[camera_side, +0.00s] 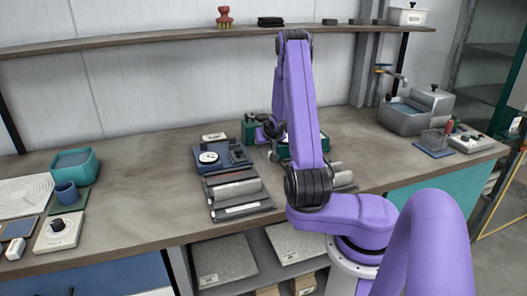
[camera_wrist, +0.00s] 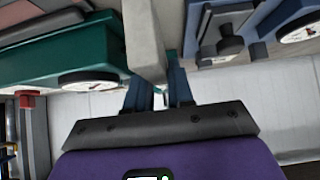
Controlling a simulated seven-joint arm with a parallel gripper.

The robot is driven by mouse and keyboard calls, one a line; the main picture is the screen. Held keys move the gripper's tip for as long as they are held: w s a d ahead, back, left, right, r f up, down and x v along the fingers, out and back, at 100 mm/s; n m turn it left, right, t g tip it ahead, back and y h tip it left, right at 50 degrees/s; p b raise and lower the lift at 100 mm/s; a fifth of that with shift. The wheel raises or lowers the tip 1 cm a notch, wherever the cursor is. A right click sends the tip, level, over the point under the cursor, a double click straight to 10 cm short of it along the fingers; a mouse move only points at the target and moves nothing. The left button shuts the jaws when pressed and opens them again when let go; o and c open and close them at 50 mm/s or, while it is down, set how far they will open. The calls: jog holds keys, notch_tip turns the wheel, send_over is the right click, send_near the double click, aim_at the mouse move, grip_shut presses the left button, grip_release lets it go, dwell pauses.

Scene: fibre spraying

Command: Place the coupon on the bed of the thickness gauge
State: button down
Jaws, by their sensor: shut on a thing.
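My gripper (camera_wrist: 160,84) is shut on a pale grey flat bar, which looks like the coupon (camera_wrist: 145,38), and its dark blue fingers show on both sides of the bar in the wrist view. A blue device with a white dial, which looks like the thickness gauge (camera_side: 207,168), stands on the bench in the side view, left of my arm. Part of a blue dial device, likely the same gauge (camera_wrist: 262,24), shows at right in the wrist view. In the side view my arm hides most of the gripper, and I cannot make out the coupon there.
A green device (camera_wrist: 58,58) with a white dial is left of the bar in the wrist view. In the side view, a dark rack with pale rolls (camera_side: 236,190) lies in front of the gauge.

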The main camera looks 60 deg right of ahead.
aim_at(263, 151)
jog(key=shift+w+d+f, duration=0.15)
jog(key=shift+w+f, duration=0.05)
jog(key=shift+f, duration=1.6)
jog(key=shift+f, duration=0.1)
jog(key=c, duration=1)
grip_release()
